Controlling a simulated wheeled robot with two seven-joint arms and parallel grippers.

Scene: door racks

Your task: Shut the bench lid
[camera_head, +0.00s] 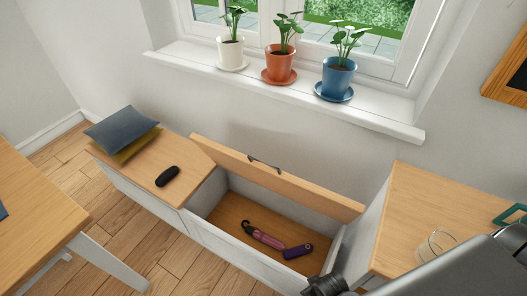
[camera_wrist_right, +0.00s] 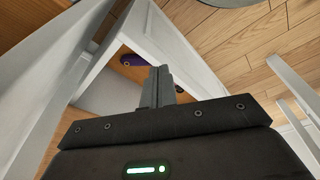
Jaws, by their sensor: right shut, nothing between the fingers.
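The bench lid (camera_head: 290,184) is a wooden panel standing open, tilted up at the back of the bench near the wall, with a dark handle (camera_head: 264,165) on it. Below it the white bench box (camera_head: 240,253) is open, with a wooden floor. A folded pink and purple umbrella (camera_head: 265,237) lies inside; a purple part also shows in the right wrist view (camera_wrist_right: 131,60). My right gripper (camera_wrist_right: 159,72) is shut and empty, near the right end of the box. In the head view my right arm enters at the lower right. My left gripper is out of view.
A black case (camera_head: 167,176) and cushions (camera_head: 121,134) rest on the bench's left part. Potted plants stand on the windowsill (camera_head: 290,90) above. A wooden-topped cabinet (camera_head: 425,205) with a glass (camera_head: 433,245) is at right. A table (camera_head: 35,215) stands at left.

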